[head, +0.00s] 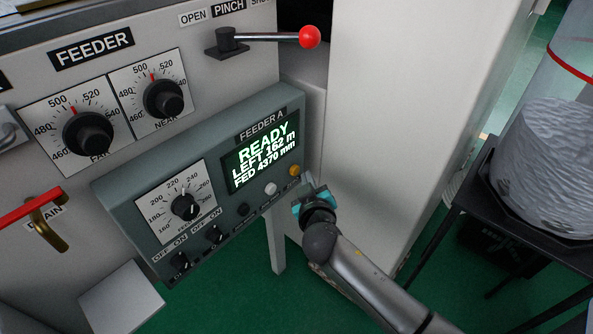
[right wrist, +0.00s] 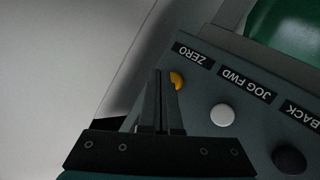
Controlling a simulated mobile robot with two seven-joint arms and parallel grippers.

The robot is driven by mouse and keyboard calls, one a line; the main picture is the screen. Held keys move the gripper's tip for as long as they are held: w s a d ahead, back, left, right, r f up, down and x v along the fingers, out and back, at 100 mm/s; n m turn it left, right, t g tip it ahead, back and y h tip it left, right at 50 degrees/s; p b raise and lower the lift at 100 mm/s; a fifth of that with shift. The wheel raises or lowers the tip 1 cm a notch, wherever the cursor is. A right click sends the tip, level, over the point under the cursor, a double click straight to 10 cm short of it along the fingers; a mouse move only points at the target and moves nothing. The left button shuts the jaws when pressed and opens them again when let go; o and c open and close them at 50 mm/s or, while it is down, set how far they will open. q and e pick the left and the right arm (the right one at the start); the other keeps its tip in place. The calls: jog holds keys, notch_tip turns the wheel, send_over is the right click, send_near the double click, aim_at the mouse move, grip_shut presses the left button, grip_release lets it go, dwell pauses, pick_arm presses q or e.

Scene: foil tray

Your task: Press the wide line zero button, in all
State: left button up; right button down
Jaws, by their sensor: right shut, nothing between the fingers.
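The zero button is the orange-yellow round button (head: 294,170) at the right end of the button row on the Feeder A panel (head: 223,207). In the right wrist view the orange button (right wrist: 177,80) sits beside the ZERO label (right wrist: 193,54), and my finger hides part of it. My right gripper (head: 306,184) is just in front of the panel's right end, close to the orange button. Its fingers (right wrist: 165,73) are shut with nothing between them. I cannot tell whether the tips touch the button. My left gripper is not in view.
A white button (head: 271,189) and a black button (head: 243,209) sit left of the orange one. The display (head: 262,156) reads READY, LEFT 162 m, FED 4370 mm. A red-knobbed lever (head: 309,37) sticks out above. A pale cabinet wall (head: 385,130) stands right of the panel.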

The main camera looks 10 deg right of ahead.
dwell(0.5)
jog(key=shift+w+a, duration=0.3)
jog(key=shift+w, duration=0.05)
jog(key=shift+w+a+b, duration=0.25)
jog(key=shift+w+b, duration=0.05)
jog(key=shift+w, duration=0.05)
dwell(0.9)
jog(key=shift+s+d, duration=0.1)
jog(key=shift+s+d+p, duration=0.4)
jog(key=shift+s, duration=0.2)
jog(key=s+d, duration=0.1)
jog(key=s, duration=0.1)
jog(key=s+d+p, duration=0.1)
jog(key=s+d, duration=0.1)
jog(key=shift+d, duration=0.1)
